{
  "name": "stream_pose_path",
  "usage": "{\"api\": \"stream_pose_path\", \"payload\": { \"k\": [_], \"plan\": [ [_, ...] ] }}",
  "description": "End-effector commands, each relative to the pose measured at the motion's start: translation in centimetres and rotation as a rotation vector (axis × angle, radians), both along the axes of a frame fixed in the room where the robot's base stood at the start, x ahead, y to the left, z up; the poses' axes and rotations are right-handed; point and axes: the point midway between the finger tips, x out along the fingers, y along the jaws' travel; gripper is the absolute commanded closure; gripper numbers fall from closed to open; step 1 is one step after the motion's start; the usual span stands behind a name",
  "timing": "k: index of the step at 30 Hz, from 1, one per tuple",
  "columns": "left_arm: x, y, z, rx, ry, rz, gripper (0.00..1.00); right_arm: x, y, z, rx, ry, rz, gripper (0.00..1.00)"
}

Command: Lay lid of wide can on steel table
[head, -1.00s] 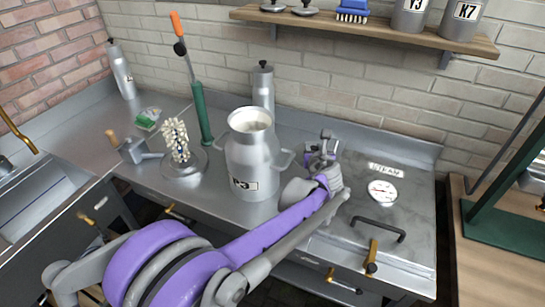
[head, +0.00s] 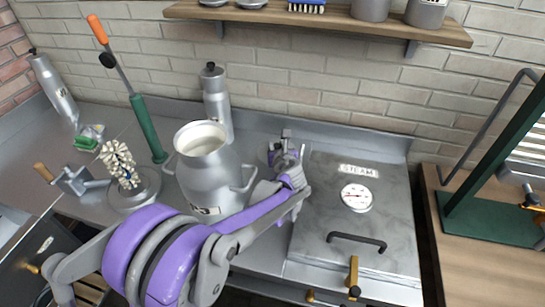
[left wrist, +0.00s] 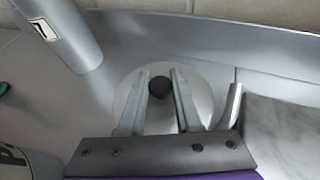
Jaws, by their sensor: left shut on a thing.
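The wide can (head: 209,177) is a grey metal can with side handles. It stands open on the steel table (head: 255,262), with pale contents showing in its mouth. Its round grey lid (left wrist: 160,113) has a dark knob and shows beneath my left gripper in the left wrist view. My left gripper (head: 285,150) is behind and right of the can, low near the table's back edge. In the left wrist view its fingers (left wrist: 160,85) are on either side of the knob, shut on it. My arm hides much of the lid in the head view; whether it touches the table is unclear.
A tall narrow can (head: 217,105) stands behind the wide can. The steam box (head: 355,245), with gauge and handle, is right of my gripper. A wall shelf (head: 320,24) hangs above.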

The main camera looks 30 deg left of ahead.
Motion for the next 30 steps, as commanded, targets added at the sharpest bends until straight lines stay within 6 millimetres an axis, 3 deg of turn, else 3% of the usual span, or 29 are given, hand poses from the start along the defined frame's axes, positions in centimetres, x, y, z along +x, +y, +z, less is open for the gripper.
{"api": "stream_pose_path", "payload": {
  "k": [9,19,20,24,30],
  "plan": [
    [0.0,0.0,-3.7,0.0,0.0,0.0,1.0,0.0,0.0,-0.4,0.0,0.001,0.0,0.37],
    [0.0,0.0,-4.1,0.0,0.0,0.0,1.0,-0.1,0.0,-0.6,0.0,0.002,0.0,0.37],
    [0.0,0.0,-4.1,0.0,0.0,0.0,0.66,-0.1,0.0,-0.7,0.0,0.002,0.0,0.37],
    [0.0,0.0,-4.0,0.0,0.0,0.0,0.4,-0.1,0.0,-0.6,0.0,0.002,0.0,0.37],
    [0.0,0.0,-4.0,0.0,0.0,0.0,0.37,-0.1,0.0,-0.6,0.0,0.002,0.0,0.37]
  ]
}}
